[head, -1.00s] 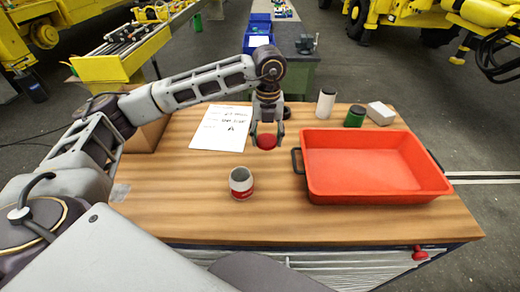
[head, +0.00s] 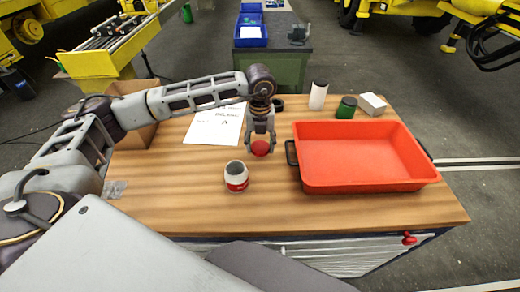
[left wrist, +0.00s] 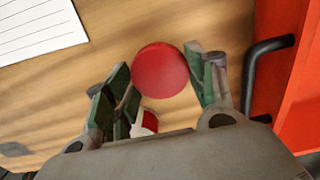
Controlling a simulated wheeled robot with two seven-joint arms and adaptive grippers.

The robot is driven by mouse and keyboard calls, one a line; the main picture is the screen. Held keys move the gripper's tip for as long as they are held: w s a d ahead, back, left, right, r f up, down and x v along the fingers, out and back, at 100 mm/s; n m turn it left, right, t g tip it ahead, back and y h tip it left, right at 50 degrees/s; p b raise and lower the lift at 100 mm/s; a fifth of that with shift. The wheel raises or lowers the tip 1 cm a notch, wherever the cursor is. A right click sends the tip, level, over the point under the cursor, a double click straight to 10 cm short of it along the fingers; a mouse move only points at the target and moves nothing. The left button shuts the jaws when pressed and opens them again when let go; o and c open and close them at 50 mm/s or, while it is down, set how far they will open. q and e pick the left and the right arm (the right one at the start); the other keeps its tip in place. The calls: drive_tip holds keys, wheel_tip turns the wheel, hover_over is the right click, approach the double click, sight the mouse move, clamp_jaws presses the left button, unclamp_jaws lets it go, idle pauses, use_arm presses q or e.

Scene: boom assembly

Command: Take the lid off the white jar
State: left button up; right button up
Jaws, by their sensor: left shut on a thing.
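The white jar (head: 236,180) with a red label stands upright on the wooden table, its top open and dark inside. My left gripper (head: 262,150) is shut on a round red lid (head: 261,148), behind and slightly right of the jar and apart from it. In the left wrist view the red lid (left wrist: 160,70) shows at the fingertips of the left gripper (left wrist: 163,85). Part of the jar (left wrist: 149,121) shows there between the fingers, partly hidden by them. My right gripper is not in view.
A red tray (head: 365,186) with black handles fills the table's right side. Behind it stand a white container (head: 318,95), a green container (head: 346,108) and a white box (head: 373,103). A paper sheet (head: 213,126) lies behind left.

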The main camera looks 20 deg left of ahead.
sight(260, 147)
use_arm(q)
drive_tip(key=shift+f, duration=0.15)
drive_tip(key=shift+f+p, duration=0.4)
drive_tip(key=shift+f, duration=1.4)
drive_tip(key=shift+f, duration=0.1)
drive_tip(key=o, duration=1.1)
